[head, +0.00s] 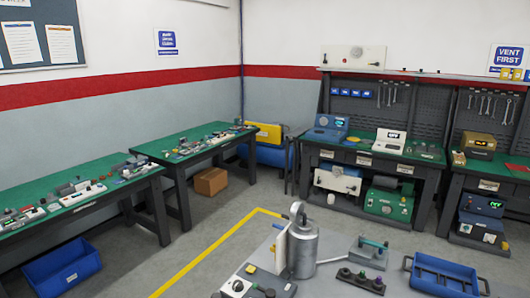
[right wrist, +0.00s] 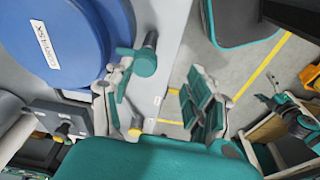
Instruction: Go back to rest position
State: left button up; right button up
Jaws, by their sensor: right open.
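My right gripper (right wrist: 160,105) shows in the right wrist view. Its teal-padded fingers stand apart, and nothing is visible between them. Past the fingers I see a pale surface and grey floor with a yellow line. A large blue round object (right wrist: 62,38) with a white label lies to the left of the fingers in that view; I cannot tell whether they touch. Neither gripper shows in the head view, and my left gripper is in neither view.
Green-topped benches (head: 150,150) line the left wall. A cardboard box (head: 210,181) and a blue bin (head: 62,268) sit on the floor. Grey floor (head: 190,235) between is clear.

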jog(key=s+d+r+m+t+h, duration=0.1)
jog(key=s+r+m, duration=0.3)
jog(key=s, duration=0.4)
jog(key=s+d+r+m+t, duration=0.1)
jog(key=s+r+m, duration=0.35)
jog(key=s, duration=0.25)
notch_tip(320, 180, down, 37)
jog(key=s+g+b, duration=0.1)
jog(key=s+b, duration=0.1)
jog(key=b, duration=0.7)
jog(key=s+d+f+b, duration=0.1)
jog(key=s+f+b, duration=0.1)
jog(key=s+f, duration=0.6)
jog(key=s+d+f+g+b, duration=0.1)
jog(key=s+d+f+b, duration=0.1)
jog(key=s+f, duration=0.6)
notch_tip(320, 180, down, 4)
jog(key=shift+b, duration=0.8)
